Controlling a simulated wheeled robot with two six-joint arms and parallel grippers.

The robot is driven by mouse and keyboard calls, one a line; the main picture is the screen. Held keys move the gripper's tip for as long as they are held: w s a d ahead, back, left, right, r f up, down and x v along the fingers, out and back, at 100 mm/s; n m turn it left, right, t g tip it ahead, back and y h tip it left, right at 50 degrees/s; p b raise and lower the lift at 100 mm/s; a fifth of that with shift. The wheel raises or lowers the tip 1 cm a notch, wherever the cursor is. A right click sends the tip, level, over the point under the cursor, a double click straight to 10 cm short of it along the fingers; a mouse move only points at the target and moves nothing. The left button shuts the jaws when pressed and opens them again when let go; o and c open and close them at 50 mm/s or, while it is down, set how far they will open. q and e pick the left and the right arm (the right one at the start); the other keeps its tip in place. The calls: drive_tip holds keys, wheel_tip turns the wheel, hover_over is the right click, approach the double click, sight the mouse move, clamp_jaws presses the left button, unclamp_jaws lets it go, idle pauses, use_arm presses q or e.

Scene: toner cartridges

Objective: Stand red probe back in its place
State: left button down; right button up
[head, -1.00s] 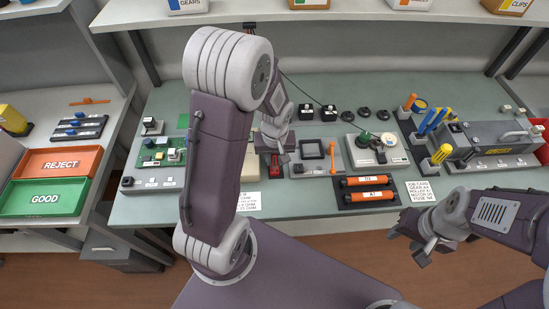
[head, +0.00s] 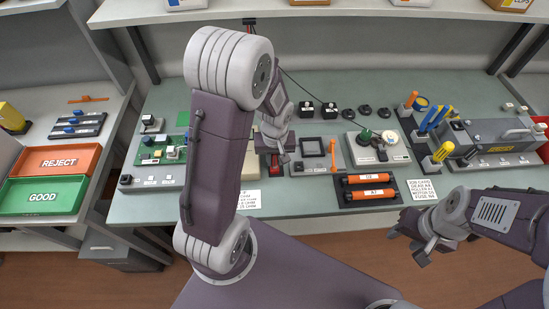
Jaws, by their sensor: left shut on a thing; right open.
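My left arm reaches over the bench, and its gripper (head: 283,155) is low over the middle of it. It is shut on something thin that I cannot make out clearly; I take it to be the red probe. A small red item (head: 273,168) shows just under and left of the fingers, partly hidden by them; whether it is the probe or a holder I cannot tell. My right gripper (head: 424,250) is open and empty, in front of the bench at the right.
A grey plate with a dark square frame (head: 312,146) and an orange-handled tool (head: 333,155) are just right of my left gripper. Orange cartridges lie in a black tray (head: 342,189). A green circuit board (head: 152,152) is at the left. My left forearm hides part of the bench.

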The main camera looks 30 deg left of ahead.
use_arm(q)
drive_tip(key=shift+f, duration=0.15)
drive_tip(key=c, duration=1.2)
unclamp_jaws()
drive_tip(key=r, duration=0.6)
drive_tip(key=s+r+p, duration=0.1)
drive_tip(key=r, duration=0.2)
drive_tip(key=shift+d+r, duration=0.1)
drive_tip(key=shift+d, duration=0.2)
